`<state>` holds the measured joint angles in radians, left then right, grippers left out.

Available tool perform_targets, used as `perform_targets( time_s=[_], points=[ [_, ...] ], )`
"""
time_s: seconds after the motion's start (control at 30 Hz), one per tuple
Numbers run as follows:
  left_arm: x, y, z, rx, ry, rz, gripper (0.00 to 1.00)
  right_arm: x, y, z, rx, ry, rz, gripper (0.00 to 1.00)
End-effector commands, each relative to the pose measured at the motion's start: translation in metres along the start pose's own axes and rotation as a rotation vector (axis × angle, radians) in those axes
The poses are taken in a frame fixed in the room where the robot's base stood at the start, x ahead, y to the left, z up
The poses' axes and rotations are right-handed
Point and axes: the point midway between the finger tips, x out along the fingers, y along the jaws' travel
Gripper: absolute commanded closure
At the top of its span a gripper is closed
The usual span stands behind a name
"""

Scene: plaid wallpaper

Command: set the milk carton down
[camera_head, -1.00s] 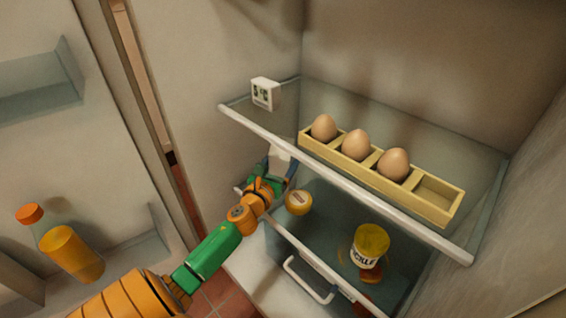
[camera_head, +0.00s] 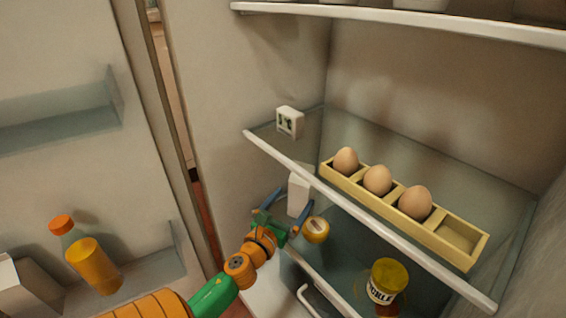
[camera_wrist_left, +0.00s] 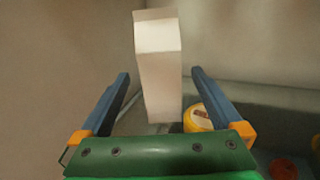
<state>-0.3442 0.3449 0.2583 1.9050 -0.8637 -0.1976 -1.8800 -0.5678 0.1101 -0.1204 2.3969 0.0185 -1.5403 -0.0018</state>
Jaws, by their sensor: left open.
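The milk carton (camera_head: 299,195), plain white, stands upright on the lower shelf of the fridge, partly hidden behind the upper shelf's front edge. It also shows in the left wrist view (camera_wrist_left: 158,72), beyond the fingers. My left gripper (camera_head: 288,204) is open just in front of the carton. In the left wrist view the two blue fingers (camera_wrist_left: 160,76) are spread wide, with clear gaps on both sides of the carton. My right gripper is not in view.
A yellow-lidded jar (camera_head: 316,229) stands close right of the carton. A pickle jar (camera_head: 385,283) is further right. Above are an egg tray (camera_head: 460,236) and a small white box (camera_head: 290,121). The door at left holds an orange bottle (camera_head: 88,258) and a white box (camera_head: 25,290).

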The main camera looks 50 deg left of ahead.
Motion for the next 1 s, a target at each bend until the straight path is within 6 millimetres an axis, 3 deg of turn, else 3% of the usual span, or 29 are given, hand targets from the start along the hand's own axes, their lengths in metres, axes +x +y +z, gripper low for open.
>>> perform_targets(
  time_s=[0.13, 0.27, 0.33, 0.37, 0.47, 0.53, 0.6, 0.63, 0.7, 0.8, 0.9, 1.0],
  points=[
    [-0.033, 0.0, -0.002, -0.003, 0.003, 0.003, 0.0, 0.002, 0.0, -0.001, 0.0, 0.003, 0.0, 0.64],
    [-0.049, 0.0, -0.001, -0.004, 0.001, 0.002, 0.0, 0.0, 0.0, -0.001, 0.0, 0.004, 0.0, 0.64],
    [-0.053, 0.002, -0.002, -0.088, 0.01, 0.026, 0.0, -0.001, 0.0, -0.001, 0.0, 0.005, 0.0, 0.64],
    [-0.054, 0.003, -0.005, -0.194, 0.024, 0.056, 0.0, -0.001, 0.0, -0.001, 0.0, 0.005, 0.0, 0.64],
    [-0.068, 0.004, -0.039, -0.859, 0.13, 0.271, 0.0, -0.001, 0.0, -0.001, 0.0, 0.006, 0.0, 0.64],
    [-0.094, -0.014, -0.082, -1.402, 0.249, 0.519, 0.0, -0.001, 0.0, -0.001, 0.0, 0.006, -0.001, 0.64],
    [-0.132, -0.047, -0.121, -1.826, 0.369, 0.825, 0.0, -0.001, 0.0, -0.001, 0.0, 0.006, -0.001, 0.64],
    [-0.151, -0.062, -0.133, -1.957, 0.414, 0.967, 0.0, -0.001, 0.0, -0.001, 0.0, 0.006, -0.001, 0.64],
    [-0.192, -0.096, -0.151, -2.153, 0.492, 1.282, 0.0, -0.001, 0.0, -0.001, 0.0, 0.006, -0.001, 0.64],
    [-0.232, -0.122, -0.158, -2.238, 0.535, 1.583, 0.0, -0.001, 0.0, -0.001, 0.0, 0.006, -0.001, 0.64],
    [-0.244, -0.129, -0.159, -2.248, 0.541, 1.681, 0.0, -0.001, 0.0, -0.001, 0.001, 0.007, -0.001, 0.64],
    [-0.244, -0.129, -0.16, -2.249, 0.538, 1.683, 0.0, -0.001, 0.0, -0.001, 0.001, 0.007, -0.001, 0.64]
  ],
)
